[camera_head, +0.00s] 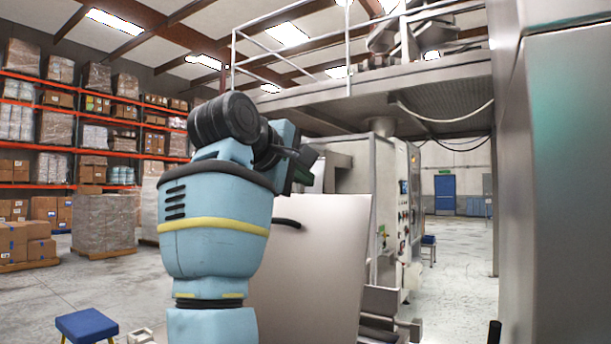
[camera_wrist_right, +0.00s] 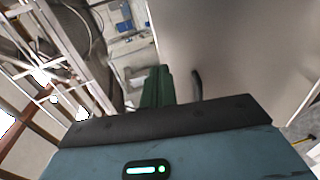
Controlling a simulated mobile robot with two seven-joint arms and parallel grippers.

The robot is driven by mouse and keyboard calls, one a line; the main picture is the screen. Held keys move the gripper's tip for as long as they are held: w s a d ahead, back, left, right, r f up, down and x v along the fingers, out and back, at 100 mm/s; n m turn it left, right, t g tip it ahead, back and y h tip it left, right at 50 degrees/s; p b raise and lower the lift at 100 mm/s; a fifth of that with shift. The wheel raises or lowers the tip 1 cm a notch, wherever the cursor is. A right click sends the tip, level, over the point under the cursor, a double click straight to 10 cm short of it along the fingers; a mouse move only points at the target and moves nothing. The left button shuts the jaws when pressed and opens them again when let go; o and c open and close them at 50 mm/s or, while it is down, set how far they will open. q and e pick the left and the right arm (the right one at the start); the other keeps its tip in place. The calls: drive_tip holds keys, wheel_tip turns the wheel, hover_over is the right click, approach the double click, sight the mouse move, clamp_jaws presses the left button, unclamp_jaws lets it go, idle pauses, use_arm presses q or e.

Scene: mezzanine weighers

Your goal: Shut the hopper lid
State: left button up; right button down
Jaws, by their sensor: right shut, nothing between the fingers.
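The hopper lid looks to be the large flat grey panel (camera_head: 325,250) in front of the machine, standing steeply tilted and raised. Its dark bar handle (camera_head: 287,223) sticks out near its left side, partly behind my right arm. In the right wrist view the panel (camera_wrist_right: 240,45) fills the upper right, with the handle (camera_wrist_right: 197,85) just right of my fingers. My right gripper (camera_head: 304,164) is by the panel's upper left edge, shut and empty. Its dark green fingers (camera_wrist_right: 157,87) show in the wrist view, apart from the handle. My left gripper is not in view.
A white control cabinet (camera_head: 390,200) stands behind the panel under a railed mezzanine (camera_head: 370,92). A large grey column (camera_head: 565,180) closes off the right. A blue stool (camera_head: 86,325) stands at lower left.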

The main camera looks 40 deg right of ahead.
sight(338, 198)
drive_tip(key=p+x, duration=0.1)
drive_tip(key=x, duration=0.9)
drive_tip(key=shift+d, duration=0.4)
drive_tip(key=shift+w+d, duration=0.1)
drive_tip(key=shift+d, duration=0.1)
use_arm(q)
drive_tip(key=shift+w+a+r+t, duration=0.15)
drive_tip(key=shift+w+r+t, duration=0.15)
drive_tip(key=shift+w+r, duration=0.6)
use_arm(e)
drive_tip(key=shift+f, duration=0.15)
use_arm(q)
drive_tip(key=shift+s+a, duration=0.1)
